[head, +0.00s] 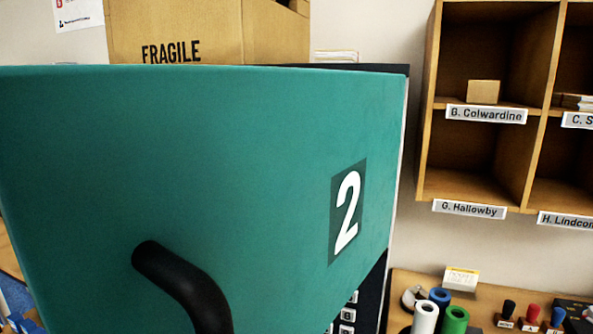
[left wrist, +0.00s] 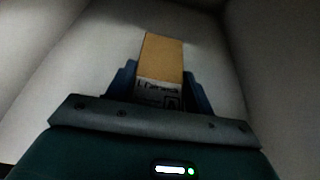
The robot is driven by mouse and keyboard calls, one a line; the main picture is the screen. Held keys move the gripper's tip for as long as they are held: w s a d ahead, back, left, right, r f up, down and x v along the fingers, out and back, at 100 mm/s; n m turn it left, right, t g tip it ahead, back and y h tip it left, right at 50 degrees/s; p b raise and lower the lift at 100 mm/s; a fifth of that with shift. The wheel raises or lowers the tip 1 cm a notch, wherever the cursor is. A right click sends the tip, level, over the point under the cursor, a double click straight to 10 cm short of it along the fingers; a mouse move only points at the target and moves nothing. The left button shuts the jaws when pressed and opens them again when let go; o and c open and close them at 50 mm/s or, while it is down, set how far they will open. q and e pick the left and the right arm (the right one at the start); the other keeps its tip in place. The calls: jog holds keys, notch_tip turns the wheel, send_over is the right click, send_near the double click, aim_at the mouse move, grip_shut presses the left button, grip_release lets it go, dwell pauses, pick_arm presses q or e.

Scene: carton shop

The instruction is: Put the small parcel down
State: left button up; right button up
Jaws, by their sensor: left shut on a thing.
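In the left wrist view, the small parcel (left wrist: 163,58) is a tan box with a white printed label on its near end. My left gripper (left wrist: 161,78) is shut on it, with a blue finger on each side. They are inside a dim, pale-walled space (left wrist: 85,60). Whether the parcel touches a surface there I cannot tell. In the head view, a large teal door (head: 230,150) marked 2, with a black handle (head: 185,285), fills the left and middle. The parcel is not visible in the head view. My right gripper is in neither view.
A FRAGILE carton (head: 205,30) stands behind the door's top edge. Wooden pigeonholes (head: 430,130) with name labels hang at the right; one holds a small box (head: 483,92). Below, a wooden bench (head: 400,285) carries coloured rolls (head: 455,320) and several stamps (head: 531,314).

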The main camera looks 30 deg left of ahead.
pick_arm(q)
jog(key=shift+f, duration=0.1)
jog(key=o, duration=1.1)
jog(key=shift+o, duration=0.2)
jog(key=shift+s+d+r, duration=0.15)
jog(key=shift+s+r, duration=0.15)
jog(key=shift+s, duration=0.05)
jog(key=b+v, duration=0.1)
jog(key=v, duration=1)
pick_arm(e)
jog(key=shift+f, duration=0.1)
